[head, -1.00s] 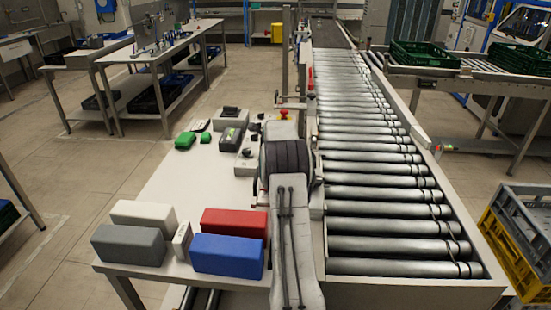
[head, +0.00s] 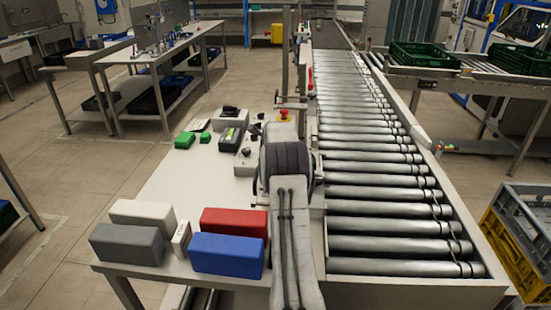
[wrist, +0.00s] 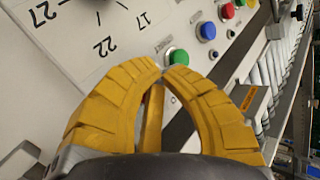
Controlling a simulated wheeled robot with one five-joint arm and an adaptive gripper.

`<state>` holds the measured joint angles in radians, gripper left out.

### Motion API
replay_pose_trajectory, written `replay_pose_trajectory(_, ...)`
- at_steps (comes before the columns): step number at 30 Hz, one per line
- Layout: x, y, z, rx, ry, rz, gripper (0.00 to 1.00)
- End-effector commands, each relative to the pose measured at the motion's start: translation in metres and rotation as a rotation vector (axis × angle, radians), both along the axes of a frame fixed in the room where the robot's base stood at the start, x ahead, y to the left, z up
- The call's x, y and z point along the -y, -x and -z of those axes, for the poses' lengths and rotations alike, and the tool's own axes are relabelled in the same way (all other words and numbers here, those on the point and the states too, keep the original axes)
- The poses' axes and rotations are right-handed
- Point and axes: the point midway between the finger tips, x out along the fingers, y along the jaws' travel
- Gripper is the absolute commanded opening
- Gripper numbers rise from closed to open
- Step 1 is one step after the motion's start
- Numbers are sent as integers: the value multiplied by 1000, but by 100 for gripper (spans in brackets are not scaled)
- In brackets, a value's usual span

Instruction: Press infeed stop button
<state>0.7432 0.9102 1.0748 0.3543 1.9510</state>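A panel with a row of round buttons fills the top of the wrist view: a green button (wrist: 177,57), a blue button (wrist: 208,30) and a red button (wrist: 227,11). Their labels are too small to read, so I cannot tell which is the infeed stop. My gripper (wrist: 163,70) has yellow ribbed fingers with their tips together, with nothing seen held. The tips are close below the green button in the picture; whether they touch it I cannot tell. In the head view my arm hides the gripper and the button row.
A roller conveyor (head: 375,190) runs along the right of my arm. A worktable (head: 190,165) at left holds a red block (head: 234,222), a blue block (head: 226,256) and other items. A red mushroom button (head: 283,113) stands beyond my arm. Crates (head: 520,235) stand at far right.

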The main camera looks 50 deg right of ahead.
Motion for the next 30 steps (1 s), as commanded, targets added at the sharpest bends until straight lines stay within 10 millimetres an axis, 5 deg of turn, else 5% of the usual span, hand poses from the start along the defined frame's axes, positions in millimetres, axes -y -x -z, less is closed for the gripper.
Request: replay_pose_trajectory(30, -1, 0, -17, -2, -2, 0, 0)
